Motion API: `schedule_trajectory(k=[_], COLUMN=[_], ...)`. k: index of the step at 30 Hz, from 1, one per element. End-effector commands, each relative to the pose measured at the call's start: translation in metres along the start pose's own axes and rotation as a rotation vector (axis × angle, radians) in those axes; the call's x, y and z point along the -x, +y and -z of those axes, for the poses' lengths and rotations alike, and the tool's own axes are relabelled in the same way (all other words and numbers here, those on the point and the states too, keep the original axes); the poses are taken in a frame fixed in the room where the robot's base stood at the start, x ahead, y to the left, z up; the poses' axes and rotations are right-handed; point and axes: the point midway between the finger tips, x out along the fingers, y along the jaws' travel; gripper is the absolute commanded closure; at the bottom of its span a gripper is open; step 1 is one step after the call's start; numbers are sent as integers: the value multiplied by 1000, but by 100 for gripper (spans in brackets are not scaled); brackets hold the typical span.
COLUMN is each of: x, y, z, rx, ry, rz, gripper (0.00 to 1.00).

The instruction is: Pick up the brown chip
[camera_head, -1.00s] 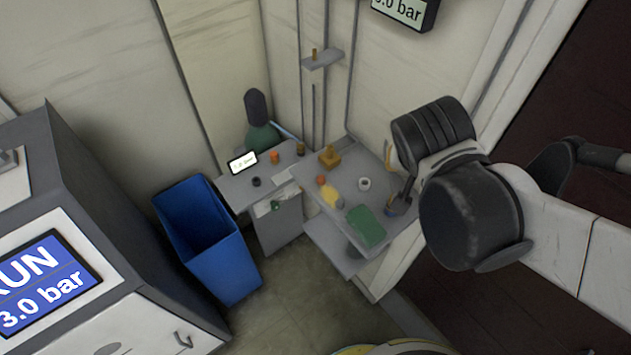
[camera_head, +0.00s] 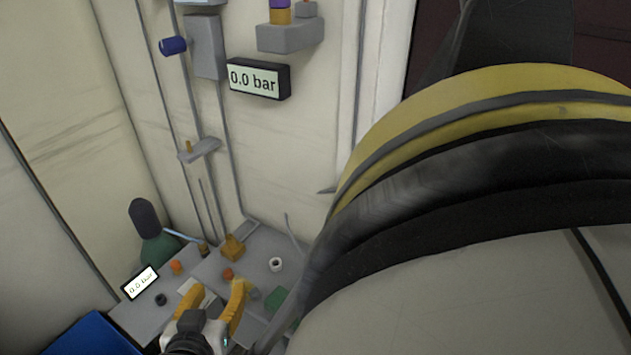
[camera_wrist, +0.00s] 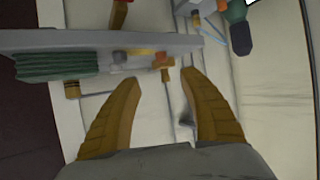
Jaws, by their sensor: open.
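My gripper (camera_head: 214,292) is open, its two yellow-orange fingers spread over the near part of the grey bench. The wrist view shows the open fingers (camera_wrist: 160,82) with nothing between the tips. No flat chip stands out clearly. Brownish candidates are a small red-brown piece (camera_head: 228,273) just beyond the fingers and a short brown cylinder (camera_head: 203,250) farther back. An orange-brown block (camera_head: 232,247) stands behind them; in the wrist view a similar block (camera_wrist: 165,63) shows beyond the fingertips. The fingers hide part of the bench.
On the bench are a white ring (camera_head: 276,264), a black ring (camera_head: 160,299), an orange piece (camera_head: 176,267) and a green item (camera_head: 280,298). A lit display (camera_head: 140,283) and a green bottle (camera_head: 158,250) stand at left. A blue bin (camera_head: 85,337) is at lower left.

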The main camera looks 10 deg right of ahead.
Motion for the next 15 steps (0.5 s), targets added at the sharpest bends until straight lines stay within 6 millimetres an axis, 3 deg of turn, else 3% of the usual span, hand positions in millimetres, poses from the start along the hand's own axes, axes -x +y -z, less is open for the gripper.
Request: schedule_trajectory(k=[15], x=[-68], y=[-3], z=[-10], rx=[3], ry=[-3], rz=[6], gripper=[50])
